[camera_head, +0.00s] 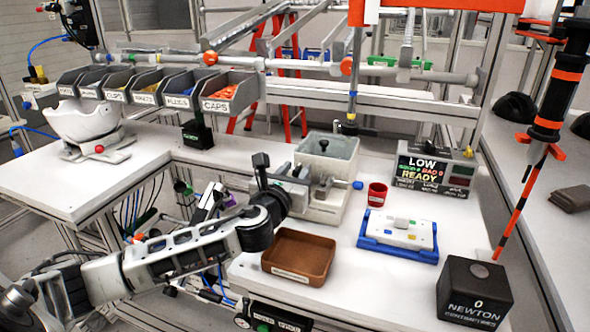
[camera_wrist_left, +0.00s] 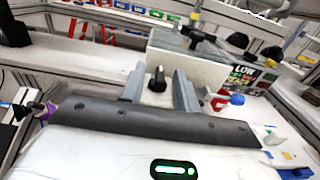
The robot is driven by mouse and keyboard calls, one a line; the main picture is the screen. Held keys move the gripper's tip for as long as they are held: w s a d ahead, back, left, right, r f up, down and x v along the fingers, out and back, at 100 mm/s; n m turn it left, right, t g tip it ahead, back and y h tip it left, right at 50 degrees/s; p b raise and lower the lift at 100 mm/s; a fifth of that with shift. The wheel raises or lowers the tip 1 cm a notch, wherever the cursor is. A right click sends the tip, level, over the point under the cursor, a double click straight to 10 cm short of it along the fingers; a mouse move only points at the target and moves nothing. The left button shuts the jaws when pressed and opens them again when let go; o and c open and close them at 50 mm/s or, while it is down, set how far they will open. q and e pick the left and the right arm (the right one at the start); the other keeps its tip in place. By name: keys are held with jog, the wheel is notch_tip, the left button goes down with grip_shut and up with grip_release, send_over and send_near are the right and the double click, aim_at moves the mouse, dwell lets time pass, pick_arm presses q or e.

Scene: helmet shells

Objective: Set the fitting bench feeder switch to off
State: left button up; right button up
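The bench feeder is most likely the grey, open-topped box (camera_head: 325,160) on the white bench. It stands in front of my left gripper (camera_head: 284,190), whose arm comes in from the left. The left wrist view shows the pale front face of the box (camera_wrist_left: 205,72). A small black knob or lever (camera_wrist_left: 158,80), apparently the switch, stands there between the two grey fingers of the gripper (camera_wrist_left: 159,88). The fingers are apart, with a gap on each side of the knob. I cannot read its off marking. In the head view the gripper hides the switch. My right gripper is not in view.
A brown tray (camera_head: 298,258) lies just in front of the feeder. A red cup (camera_head: 377,194), a blue-edged white panel (camera_head: 398,236) and a display box (camera_head: 435,170) stand to its right. A row of labelled bins (camera_head: 230,92) hangs behind. A black-and-orange tool hangs at far right.

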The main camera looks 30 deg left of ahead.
pick_arm(q)
jog(key=shift+w, duration=0.1)
grip_shut()
